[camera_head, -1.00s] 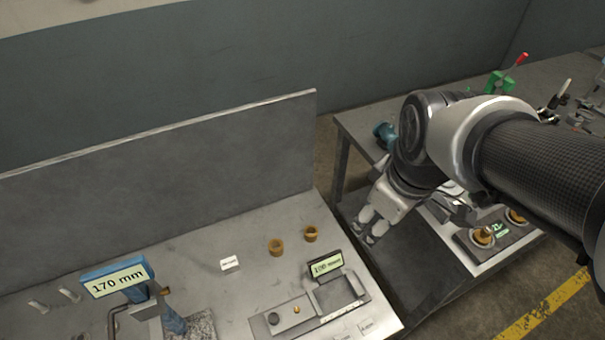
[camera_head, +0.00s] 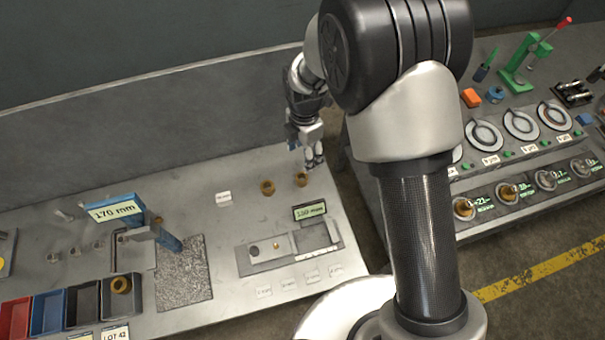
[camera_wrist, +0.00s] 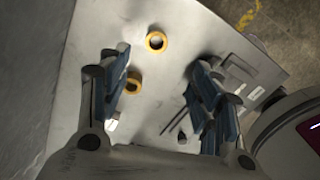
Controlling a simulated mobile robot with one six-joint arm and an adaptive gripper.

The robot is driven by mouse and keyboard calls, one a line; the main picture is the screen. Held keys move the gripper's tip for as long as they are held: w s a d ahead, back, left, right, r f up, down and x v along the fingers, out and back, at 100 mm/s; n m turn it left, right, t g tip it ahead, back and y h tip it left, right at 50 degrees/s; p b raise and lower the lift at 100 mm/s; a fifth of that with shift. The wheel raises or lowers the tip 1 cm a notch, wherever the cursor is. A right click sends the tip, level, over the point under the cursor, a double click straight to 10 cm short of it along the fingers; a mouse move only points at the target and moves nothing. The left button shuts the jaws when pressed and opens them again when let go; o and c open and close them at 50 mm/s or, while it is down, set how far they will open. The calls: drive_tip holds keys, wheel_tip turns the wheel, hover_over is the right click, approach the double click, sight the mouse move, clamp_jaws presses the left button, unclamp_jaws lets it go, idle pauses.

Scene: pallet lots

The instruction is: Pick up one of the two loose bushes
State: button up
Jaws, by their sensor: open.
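Two loose brown-gold ring-shaped bushes stand on the grey bench. The left bush (camera_head: 267,187) and the right bush (camera_head: 301,180) sit a short way apart near the bench's right end. My gripper (camera_head: 314,160) is above the right bush, just behind it in the head view. In the wrist view my gripper (camera_wrist: 165,95) is open and empty, with its blue-padded fingers spread. One bush (camera_wrist: 156,41) shows between and beyond the fingers there. The other bush (camera_wrist: 133,86) lies close to the left finger, which partly covers it.
A small white card (camera_head: 224,198) lies left of the bushes. A gauge plate with a green display (camera_head: 309,211) is in front. A blue stand with a 170 mm sign (camera_head: 115,211) and coloured bins (camera_head: 48,312) are left. A back panel (camera_head: 150,115) rises behind.

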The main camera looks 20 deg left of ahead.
drive_tip(key=b, duration=0.2)
hover_over(302, 177)
drive_tip(key=f, duration=0.9)
drive_tip(key=shift+s+d+f, duration=0.1)
drive_tip(key=shift+d+f, duration=0.25)
drive_tip(key=f, duration=0.1)
drive_tip(key=f+b, duration=0.1)
drive_tip(key=f, duration=0.3)
drive_tip(key=shift+a+f, duration=0.1)
drive_tip(key=shift+a, duration=0.3)
drive_tip(key=c, duration=1.3)
drive_tip(key=shift+r, duration=0.2)
